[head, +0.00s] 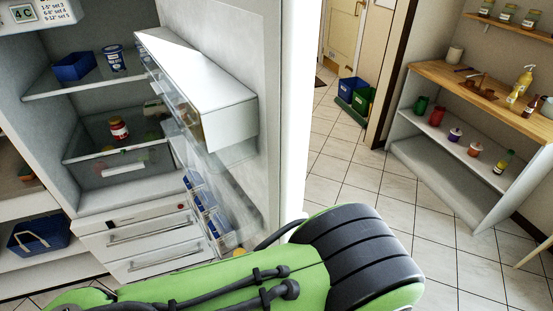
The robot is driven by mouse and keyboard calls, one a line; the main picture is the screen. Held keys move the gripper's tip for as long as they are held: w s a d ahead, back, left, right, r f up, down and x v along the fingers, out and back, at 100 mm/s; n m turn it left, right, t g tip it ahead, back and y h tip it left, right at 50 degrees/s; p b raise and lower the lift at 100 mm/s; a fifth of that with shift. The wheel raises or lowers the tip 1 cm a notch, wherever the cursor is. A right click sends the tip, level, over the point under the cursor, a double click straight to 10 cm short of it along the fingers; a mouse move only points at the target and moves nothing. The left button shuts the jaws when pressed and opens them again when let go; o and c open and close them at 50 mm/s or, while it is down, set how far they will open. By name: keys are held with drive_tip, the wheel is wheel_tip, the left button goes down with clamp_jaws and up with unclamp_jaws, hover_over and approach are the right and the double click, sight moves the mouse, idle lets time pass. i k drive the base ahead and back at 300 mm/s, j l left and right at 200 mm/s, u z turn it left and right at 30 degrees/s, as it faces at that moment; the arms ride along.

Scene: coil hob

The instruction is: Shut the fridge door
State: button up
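The fridge door (262,120) stands open, swung out towards me, with its inner side and shelf bins facing left. A white door bin (222,118) sits high on it, and lower bins hold blue packages (205,208). The fridge interior (105,175) shows shelves with a blue box, a blue jar, a red jar and a clear drawer. My green and black arm crosses the bottom of the view, in front of the door's lower part. My gripper is not in the picture, and whether the arm touches the door cannot be told.
White drawers (140,238) sit below the fridge compartment. A blue basket (38,235) is on a low shelf at left. A wooden-topped shelf unit (470,110) with jars and bottles stands at right. Green and blue bins (354,95) stand at the back. The tiled floor (390,190) between is clear.

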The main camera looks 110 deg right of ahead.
sight(248, 67)
drive_tip(key=k+l+z, duration=0.15)
drive_tip(key=k+z, duration=0.3)
drive_tip(key=k+l+z, duration=0.45)
drive_tip(key=k, duration=0.15)
drive_tip(key=l+z, duration=0.3)
drive_tip(key=l, duration=0.25)
drive_tip(key=l+z, duration=0.25)
drive_tip(key=l, duration=0.35)
drive_tip(key=k+j+u, duration=0.1)
drive_tip(key=j, duration=0.45)
drive_tip(key=j+u, duration=0.15)
drive_tip(key=j, duration=0.4)
